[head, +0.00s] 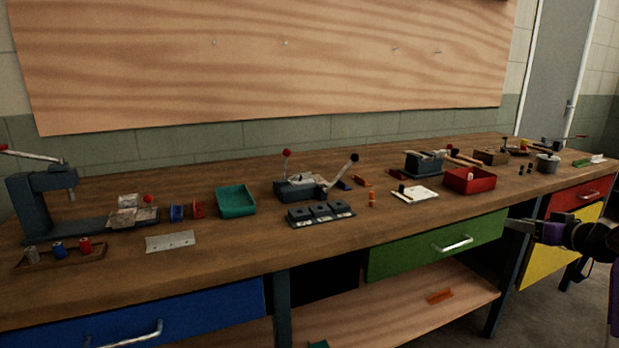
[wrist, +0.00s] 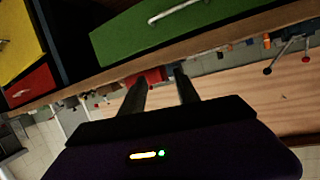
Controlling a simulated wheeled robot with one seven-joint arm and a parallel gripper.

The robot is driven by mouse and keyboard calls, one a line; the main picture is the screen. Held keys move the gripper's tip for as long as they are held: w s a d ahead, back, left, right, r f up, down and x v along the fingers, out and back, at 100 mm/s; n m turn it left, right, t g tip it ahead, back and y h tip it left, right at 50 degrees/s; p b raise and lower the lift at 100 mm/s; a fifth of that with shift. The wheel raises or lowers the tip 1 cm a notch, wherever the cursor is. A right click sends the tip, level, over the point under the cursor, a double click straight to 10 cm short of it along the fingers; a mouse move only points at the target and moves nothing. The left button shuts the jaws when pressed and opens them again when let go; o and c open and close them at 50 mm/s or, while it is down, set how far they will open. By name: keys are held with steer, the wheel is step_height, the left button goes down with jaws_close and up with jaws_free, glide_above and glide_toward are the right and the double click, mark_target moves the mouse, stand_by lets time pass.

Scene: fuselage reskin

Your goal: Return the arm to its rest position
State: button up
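My gripper (head: 512,226) is at the right of the head view, in front of the bench and by the gap between the green and yellow drawers. In the wrist view its two dark fingers (wrist: 164,78) stand apart with nothing held between them. My arm's dark and purple links show at the right edge of the head view. The wrist view is strongly rotated, with the green drawer (wrist: 185,22) above the fingers and the red tray (wrist: 156,75) behind them.
The wooden bench (head: 215,245) carries a press, a teal tray (head: 236,201), a red tray (head: 470,180), a vise and small parts. The green drawer (head: 440,246), blue drawer (head: 150,318) and yellow drawer (head: 560,252) look shut. Open floor shows at lower right.

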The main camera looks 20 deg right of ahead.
steer(key=s+a+f+m+h, duration=0.2)
steer(key=s+a+f+h, duration=0.1)
steer(key=a+f, duration=0.35)
steer(key=s+a+f+m+h, duration=0.2)
steer(key=s+a+f+h, duration=0.1)
steer(key=a+f, duration=0.35)
steer(key=s+a+f+t, duration=0.1)
steer(key=s+a+f, duration=0.1)
steer(key=s+a, duration=0.55)
steer(key=s+a+f+t, duration=0.15)
steer(key=s+a, duration=0.35)
steer(key=a, duration=0.5)
steer(key=s+a+r+n+g+y, duration=0.15)
steer(key=s+a+n+y, duration=0.6)
steer(key=s+a, duration=1.65)
step_height(320, 180, up, 16)
steer(key=s+d+p, duration=0.1)
steer(key=d+p, duration=0.1)
steer(key=p, duration=1.4)
steer(key=shift+s+f+m, duration=0.2)
steer(key=shift+s+m, duration=0.05)
steer(key=shift+m, duration=0.1)
